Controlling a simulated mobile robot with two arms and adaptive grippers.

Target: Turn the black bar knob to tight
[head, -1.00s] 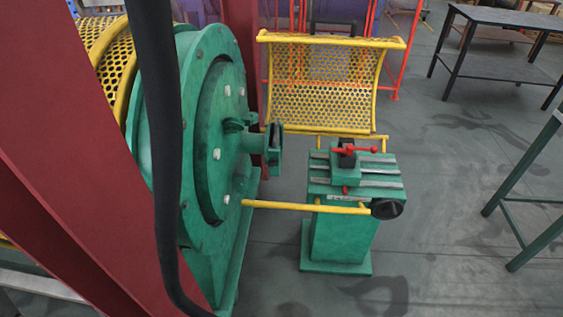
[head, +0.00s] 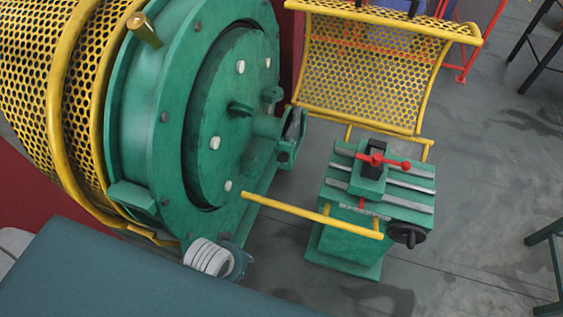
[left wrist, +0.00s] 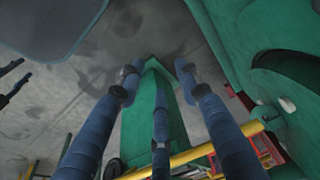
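The green machine stand (head: 345,240) is right of centre in the head view, with a red lever (head: 385,161) and a black block (head: 375,147) on top. A dark round knob (head: 407,235) with a bar across it sits on its front right side. I cannot tell which black part is the bar knob. My left gripper (left wrist: 158,80) shows in the left wrist view as blue fingers, spread and empty, pointing towards a green upright part (left wrist: 155,115). In the head view, a pale ringed piece with a dark blue end, seemingly my left wrist, shows at lower left, well apart from the stand. My right gripper is out of view.
A yellow bar (head: 310,215) runs between the large green drum (head: 215,120) and the stand. A yellow mesh guard (head: 370,75) stands open behind. Clear grey floor (head: 480,210) lies right of the stand. A dark green frame (head: 548,245) is at the right edge.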

